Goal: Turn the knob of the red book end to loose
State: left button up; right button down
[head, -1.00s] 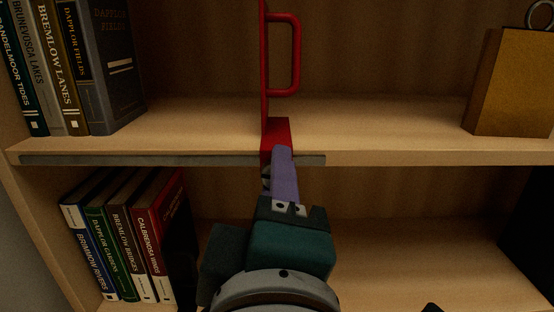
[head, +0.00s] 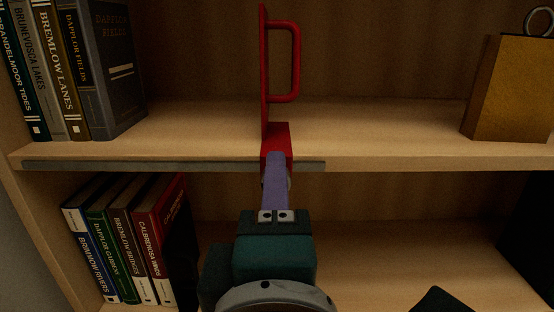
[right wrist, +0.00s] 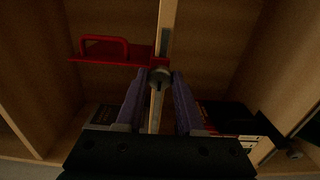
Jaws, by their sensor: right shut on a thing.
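The red book end (head: 265,75) stands upright on the upper shelf, with a loop handle on its right side. Its red foot (head: 277,138) reaches over the shelf's front edge. The grey knob (right wrist: 160,76) sits below the foot at the shelf front and shows between the fingertips in the right wrist view. My right gripper (head: 276,160) has its purple fingers shut on the knob; the fingers also show in the right wrist view (right wrist: 159,84). In the head view the fingers hide most of the knob. My left gripper is not in view.
A grey rail (head: 150,165) runs along the upper shelf's front edge. Several books (head: 112,70) stand at the upper left, and several more (head: 125,240) lean on the lower shelf. A golden block with a ring (head: 510,85) stands at the upper right. The shelf between is bare.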

jog(key=c, duration=0.5)
grip_release()
jog(key=shift+c, duration=0.2)
jog(key=s, duration=1)
jog(key=shift+b, duration=0.4)
